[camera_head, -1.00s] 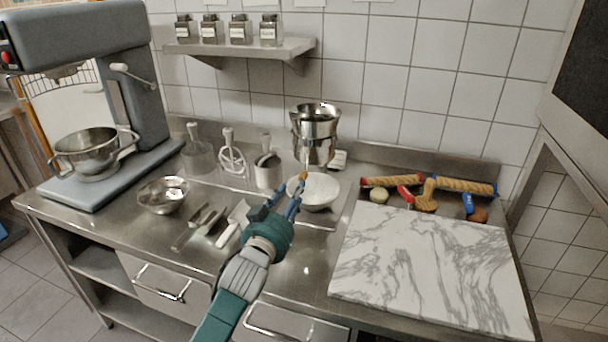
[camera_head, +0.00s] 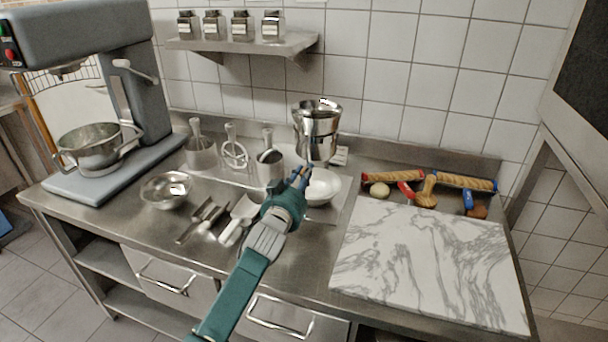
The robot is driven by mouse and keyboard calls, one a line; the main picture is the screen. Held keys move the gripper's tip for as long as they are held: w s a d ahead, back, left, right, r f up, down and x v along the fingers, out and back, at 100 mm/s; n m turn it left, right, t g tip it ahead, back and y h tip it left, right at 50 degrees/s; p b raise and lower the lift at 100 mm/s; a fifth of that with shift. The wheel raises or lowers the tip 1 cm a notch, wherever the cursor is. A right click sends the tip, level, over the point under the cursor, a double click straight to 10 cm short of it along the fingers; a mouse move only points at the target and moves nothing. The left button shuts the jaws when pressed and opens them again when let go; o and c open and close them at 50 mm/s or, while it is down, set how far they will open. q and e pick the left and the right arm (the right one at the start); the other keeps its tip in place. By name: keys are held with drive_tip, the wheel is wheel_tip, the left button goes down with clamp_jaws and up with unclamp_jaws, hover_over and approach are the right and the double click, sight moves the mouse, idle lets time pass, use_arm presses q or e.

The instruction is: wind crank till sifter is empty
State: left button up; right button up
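The shiny metal sifter (camera_head: 318,138) stands upright at the back of the counter, above a white bowl (camera_head: 326,188) whose inside looks white. My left gripper (camera_head: 303,172) reaches up from below, its blue fingertips at the sifter's lower left side and in front of the bowl's left edge. The fingertips are close together where the crank was seen. The crank is hidden or too small to make out, so I cannot tell whether the fingers grip it. The inside of the sifter is not clear. My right gripper is not in view.
A metal bowl (camera_head: 166,190), scoops (camera_head: 203,221) and utensils on stands (camera_head: 235,152) lie left of my arm. A marble slab (camera_head: 425,262) lies at the right, with rolling pins (camera_head: 466,183) behind it. A grey mixer (camera_head: 95,120) stands at the far left.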

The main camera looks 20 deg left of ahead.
use_arm(q)
clamp_jaws()
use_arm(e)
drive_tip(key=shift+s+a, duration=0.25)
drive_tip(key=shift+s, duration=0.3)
use_arm(q)
drive_tip(key=shift+a, duration=0.1)
drive_tip(key=shift+a+m, duration=0.4)
drive_tip(key=shift+m, duration=0.5)
drive_tip(key=a+r+m+p, duration=0.4)
drive_tip(key=r+m+p, duration=0.4)
drive_tip(key=m, duration=1.4)
drive_tip(key=shift+r+h+p, duration=0.3)
drive_tip(key=shift+r+p, duration=0.05)
drive_tip(key=shift+r, duration=0.1)
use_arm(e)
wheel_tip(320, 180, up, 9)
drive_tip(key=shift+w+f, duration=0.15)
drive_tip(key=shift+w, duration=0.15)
use_arm(q)
drive_tip(key=shift+w+m, duration=0.1)
drive_tip(key=shift+m, duration=0.2)
